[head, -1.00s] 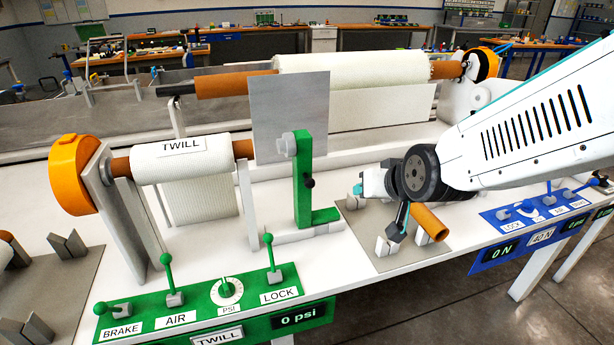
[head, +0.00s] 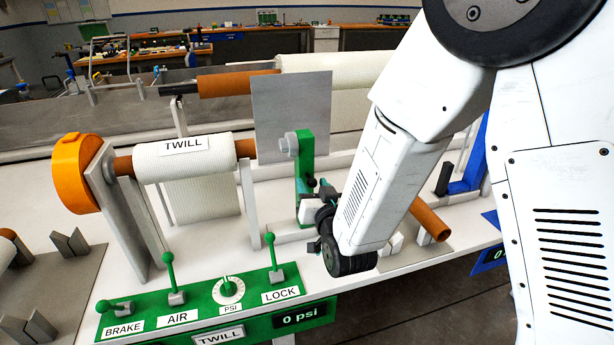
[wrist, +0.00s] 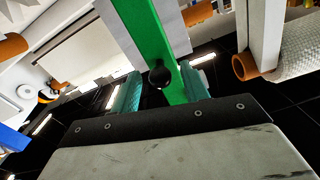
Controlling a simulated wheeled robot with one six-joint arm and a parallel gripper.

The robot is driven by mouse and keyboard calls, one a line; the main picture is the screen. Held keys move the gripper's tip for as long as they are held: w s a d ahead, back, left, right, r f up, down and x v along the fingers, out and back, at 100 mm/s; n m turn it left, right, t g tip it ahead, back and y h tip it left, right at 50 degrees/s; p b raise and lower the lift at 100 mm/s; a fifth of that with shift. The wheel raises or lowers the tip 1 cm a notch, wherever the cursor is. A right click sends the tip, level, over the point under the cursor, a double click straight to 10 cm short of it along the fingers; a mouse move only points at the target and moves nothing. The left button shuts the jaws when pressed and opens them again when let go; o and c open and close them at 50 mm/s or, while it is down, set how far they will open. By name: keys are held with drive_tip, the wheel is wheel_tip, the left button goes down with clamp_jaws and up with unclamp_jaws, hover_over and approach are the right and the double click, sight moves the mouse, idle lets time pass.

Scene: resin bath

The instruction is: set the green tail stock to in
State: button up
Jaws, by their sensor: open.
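The green tail stock (head: 304,165) is an upright post with a grey nose at its top, right of the TWILL roll (head: 190,160). A gap separates the nose from the right end of the roll's orange core (head: 246,149). My gripper (head: 318,205) is at the post's right side and hides its foot and most of its knob. In the wrist view the green post (wrist: 140,28) runs down between my open teal fingers (wrist: 158,90). The black knob (wrist: 160,76) lies between the fingers, which look clear of it.
The green panel (head: 205,312) with BRAKE, AIR and LOCK levers is in front, reading 0 psi. A grey plate (head: 290,100) stands behind the post. A loose orange core (head: 430,222) lies right of my arm. A blue stock (head: 470,165) stands farther right.

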sight(308, 174)
drive_tip(key=x, duration=0.5)
drive_tip(key=shift+c, duration=0.4)
